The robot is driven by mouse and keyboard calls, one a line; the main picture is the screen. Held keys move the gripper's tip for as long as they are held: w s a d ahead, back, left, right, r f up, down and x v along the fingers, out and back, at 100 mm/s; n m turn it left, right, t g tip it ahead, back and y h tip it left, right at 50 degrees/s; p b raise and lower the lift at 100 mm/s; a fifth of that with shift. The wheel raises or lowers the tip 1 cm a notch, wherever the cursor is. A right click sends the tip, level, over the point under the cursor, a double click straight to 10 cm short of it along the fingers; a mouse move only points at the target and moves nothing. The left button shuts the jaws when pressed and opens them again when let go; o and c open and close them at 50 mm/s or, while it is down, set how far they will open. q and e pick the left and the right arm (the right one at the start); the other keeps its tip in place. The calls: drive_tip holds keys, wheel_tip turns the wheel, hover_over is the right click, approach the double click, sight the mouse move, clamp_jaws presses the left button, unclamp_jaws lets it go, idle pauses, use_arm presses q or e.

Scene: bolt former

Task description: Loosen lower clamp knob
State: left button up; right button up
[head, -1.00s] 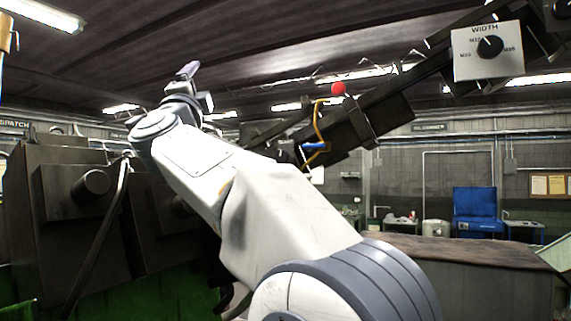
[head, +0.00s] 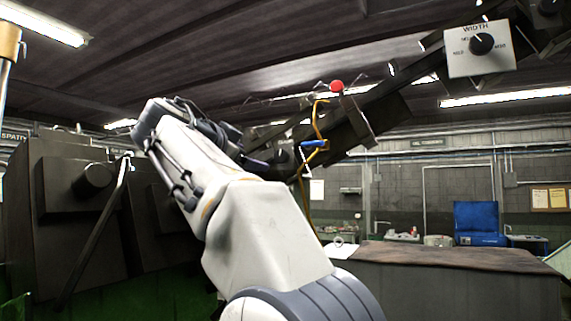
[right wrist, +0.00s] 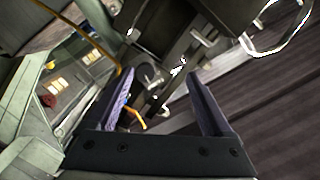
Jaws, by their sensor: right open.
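My right arm comes up from the bottom middle of the head view, and its right gripper (head: 260,164) points right towards the dark slanted machine arm. In the right wrist view the right gripper (right wrist: 160,78) is open, with nothing between its fingers. A dark round part (right wrist: 145,74), which may be the lower clamp knob, shows just beyond the fingertips in that view; I cannot tell for sure. In the head view a dark round part (head: 284,156) shows beside the gripper, partly hidden. My left gripper is not in view.
A yellow cable (head: 318,120) with a blue piece (head: 313,143) hangs near the gripper, below a red ball (head: 337,86). A white WIDTH dial panel (head: 481,48) is at upper right. A dark machine housing (head: 60,210) stands left; a bench (head: 450,257) is at right.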

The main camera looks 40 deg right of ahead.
sight(280, 156)
drive_tip(key=shift+m+g+h, duration=0.6)
drive_tip(key=shift+m+g, duration=0.3)
drive_tip(key=d+p, duration=0.1)
drive_tip(key=d, duration=0.2)
drive_tip(key=d+r+p, duration=0.1)
drive_tip(key=d, duration=0.2)
drive_tip(key=d+p, duration=0.2)
drive_tip(key=d, duration=0.1)
drive_tip(key=shift+w+d+r, duration=0.1)
drive_tip(key=shift+w+r, duration=0.1)
drive_tip(key=shift+w, duration=0.1)
drive_tip(key=n+p, duration=0.3)
drive_tip(key=p, duration=0.1)
drive_tip(key=shift+r+n, duration=0.2)
drive_tip(key=shift+n, duration=0.2)
drive_tip(key=shift+f+n, duration=0.5)
drive_tip(key=n, duration=0.3)
drive_tip(key=shift+w, duration=0.1)
